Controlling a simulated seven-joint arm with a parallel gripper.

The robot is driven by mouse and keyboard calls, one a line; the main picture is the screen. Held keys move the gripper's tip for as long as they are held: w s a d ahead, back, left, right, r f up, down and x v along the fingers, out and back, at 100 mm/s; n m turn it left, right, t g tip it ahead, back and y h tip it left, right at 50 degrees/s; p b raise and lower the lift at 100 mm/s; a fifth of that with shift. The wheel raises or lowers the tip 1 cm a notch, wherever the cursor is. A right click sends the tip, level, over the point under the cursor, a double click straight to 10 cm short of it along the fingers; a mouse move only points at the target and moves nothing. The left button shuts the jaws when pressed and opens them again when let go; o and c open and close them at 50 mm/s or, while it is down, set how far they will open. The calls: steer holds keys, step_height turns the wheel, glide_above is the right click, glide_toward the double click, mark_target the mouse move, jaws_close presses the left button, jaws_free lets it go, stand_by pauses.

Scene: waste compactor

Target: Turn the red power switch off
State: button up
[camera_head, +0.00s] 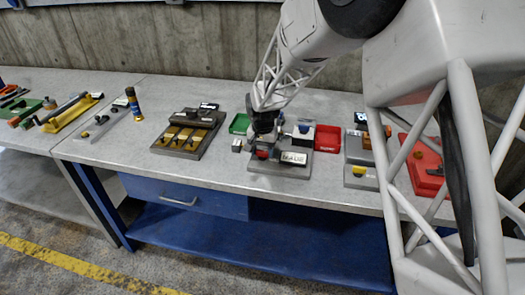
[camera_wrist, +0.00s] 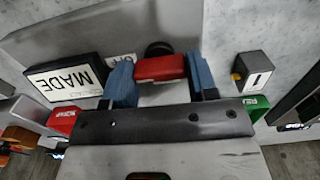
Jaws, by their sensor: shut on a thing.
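The red power switch (camera_wrist: 160,68) shows in the wrist view as a red block on the grey machine (camera_wrist: 225,20). In the head view my gripper (camera_head: 263,140) reaches down onto the grey compactor base (camera_head: 262,168) on the bench. A little red of the switch (camera_head: 262,155) shows below the gripper; the rest is hidden. The switch's exact setting cannot be told.
In the head view, a green tray (camera_head: 239,123), a small block (camera_head: 237,145) and a red tray (camera_head: 327,138) are nearby. A board with yellow pieces (camera_head: 187,135) stands left.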

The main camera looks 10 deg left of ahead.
mark_target(263, 151)
steer(key=o, duration=0.9)
steer(key=shift+r, duration=0.1)
steer(key=shift+r, duration=3.85)
